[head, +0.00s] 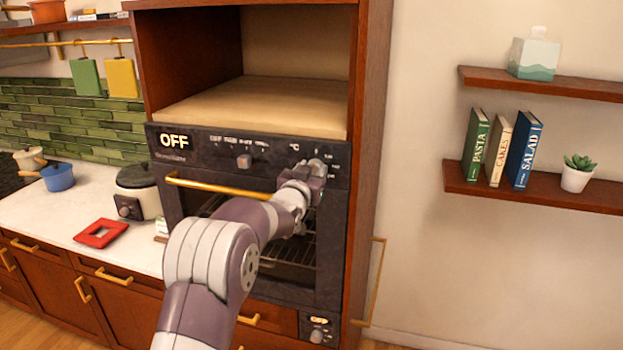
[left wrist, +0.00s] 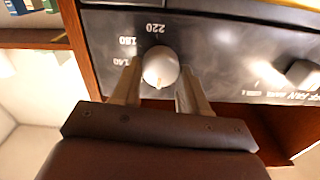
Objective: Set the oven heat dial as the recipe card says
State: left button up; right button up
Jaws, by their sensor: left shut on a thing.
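The oven (head: 215,145) is dark, set in a wooden cabinet, and its display (head: 174,141) reads OFF. In the left wrist view the pale round heat dial (left wrist: 160,67) sits on the panel, with 140, 180 and 220 printed upside down around it. My left gripper (head: 311,174) is at the right end of the panel and mostly hides the dial in the head view. In the wrist view its two fingers (left wrist: 160,90) are shut on the dial's sides. The dial's pointer setting is unclear. I cannot make out a recipe card. My right gripper is not in view.
A second knob (head: 244,160) is on the panel to the left. A gold handle bar (head: 225,188) crosses the oven door below. Shelves (head: 540,190) hang at right.

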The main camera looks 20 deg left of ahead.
pick_arm(q)
jog(key=m+b, duration=0.4)
jog(key=b, duration=0.1)
jog(key=m+b, duration=0.2)
jog(key=b, duration=0.1)
jog(key=shift+d+f, duration=0.15)
jog(key=shift+f, duration=0.2)
jog(key=shift+m+b, duration=0.55)
jog(key=shift+m, duration=0.05)
jog(key=m+b, duration=0.2)
jog(key=m, duration=0.1)
jog(key=shift+r+m, duration=0.15)
jog(key=shift+m, duration=0.15)
jog(key=shift+m+b, duration=0.9)
jog(key=shift+m, duration=1.3)
jog(key=o, duration=1)
jog(key=shift+d, duration=0.1)
jog(key=shift+o, duration=0.2)
